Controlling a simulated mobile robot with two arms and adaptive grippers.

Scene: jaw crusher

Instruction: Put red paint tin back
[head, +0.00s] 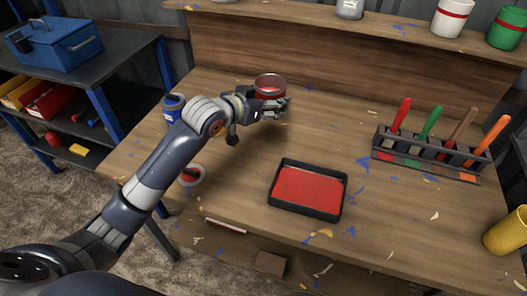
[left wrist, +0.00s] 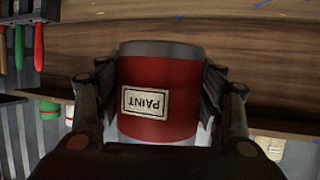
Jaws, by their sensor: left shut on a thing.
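The red paint tin (head: 269,87) is in my left gripper (head: 270,108), above the back part of the workbench, in front of the low back board. In the left wrist view the tin (left wrist: 158,90) sits between both fingers, with its PAINT label upside down in the picture. My left gripper (left wrist: 160,95) is shut on its sides. In the head view the tin's top looks open, with red inside. I cannot tell how far the tin is above the bench. My right gripper is not in view.
A raised shelf (head: 400,20) behind the bench holds a white tin (head: 452,18) with a red band, a green tin (head: 507,28) and a grey one (head: 349,9). A red paint tray (head: 309,190) and a brush rack (head: 430,155) stand on the bench. A blue tin (head: 174,106) is at left.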

